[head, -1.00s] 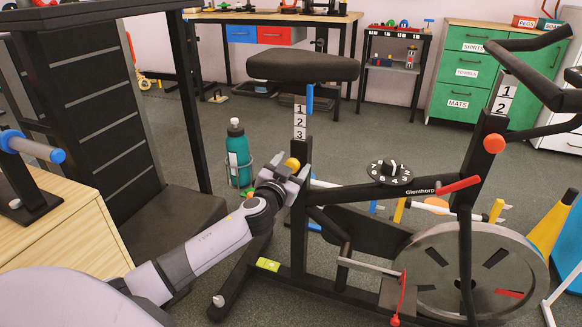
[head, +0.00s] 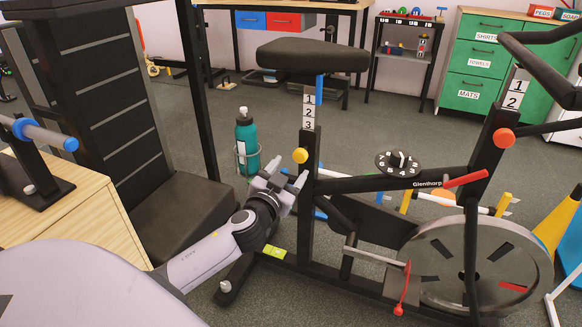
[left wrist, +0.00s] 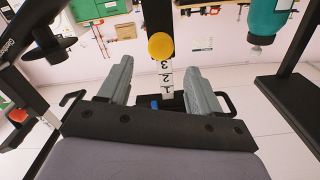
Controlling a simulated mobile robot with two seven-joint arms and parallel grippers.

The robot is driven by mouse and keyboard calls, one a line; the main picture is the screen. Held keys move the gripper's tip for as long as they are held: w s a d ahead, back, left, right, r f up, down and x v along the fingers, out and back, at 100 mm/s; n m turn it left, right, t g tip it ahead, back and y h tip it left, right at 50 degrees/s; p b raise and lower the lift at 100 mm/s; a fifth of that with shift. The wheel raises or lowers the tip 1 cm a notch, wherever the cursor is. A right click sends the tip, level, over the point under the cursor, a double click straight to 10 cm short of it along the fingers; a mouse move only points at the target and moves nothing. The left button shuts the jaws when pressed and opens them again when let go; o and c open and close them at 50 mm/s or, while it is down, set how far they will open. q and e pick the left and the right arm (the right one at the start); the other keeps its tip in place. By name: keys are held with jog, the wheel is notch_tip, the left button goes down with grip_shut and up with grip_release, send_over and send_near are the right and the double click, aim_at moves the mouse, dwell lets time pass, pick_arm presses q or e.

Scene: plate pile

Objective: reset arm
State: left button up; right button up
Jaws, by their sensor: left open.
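My left gripper (head: 287,180) is open and empty beside the exercise bike's seat post, a little below the yellow knob (head: 300,156). In the left wrist view the two grey fingers (left wrist: 159,88) are spread apart, and the yellow knob (left wrist: 161,46) and the numbered post strip (left wrist: 166,80) show between and beyond them. Nothing is between the fingers. My left arm reaches in from the lower left in the head view. My right gripper is not in view.
The bike's black seat (head: 312,57) is above the gripper, and its flywheel (head: 475,265) is at right. A teal bottle (head: 246,140) stands in a holder behind the gripper. A wooden box (head: 75,215) is at left. Green drawers (head: 478,62) stand at the back.

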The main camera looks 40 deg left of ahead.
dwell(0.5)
pick_arm(q)
jog(key=s+d+f+m+g+h, duration=0.1)
jog(key=s+d+f+g+h, duration=0.3)
jog(key=s+d, duration=0.65)
jog(key=s+d+f+m+g+h, duration=0.1)
jog(key=s+d+f+g+h, duration=0.1)
jog(key=s+d+f+h, duration=0.6)
jog(key=s+a+r+y+p, duration=0.1)
jog(key=s+r+y+p, duration=0.2)
jog(key=r+p, duration=0.5)
jog(key=s+a+r+g+y+p, duration=0.1)
jog(key=r+p, duration=0.8)
jog(key=p, duration=1)
jog(key=shift+s+r+y+p, duration=0.15)
jog(key=shift+s+y+p, duration=0.15)
jog(key=shift+s+y, duration=0.7)
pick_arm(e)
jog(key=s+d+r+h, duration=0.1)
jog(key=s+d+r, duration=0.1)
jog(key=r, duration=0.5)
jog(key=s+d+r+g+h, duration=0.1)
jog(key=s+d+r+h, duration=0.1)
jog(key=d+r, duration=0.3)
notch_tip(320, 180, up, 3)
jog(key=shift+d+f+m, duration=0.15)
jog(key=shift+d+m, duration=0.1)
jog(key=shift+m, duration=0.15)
pick_arm(q)
jog(key=shift+s, duration=0.1)
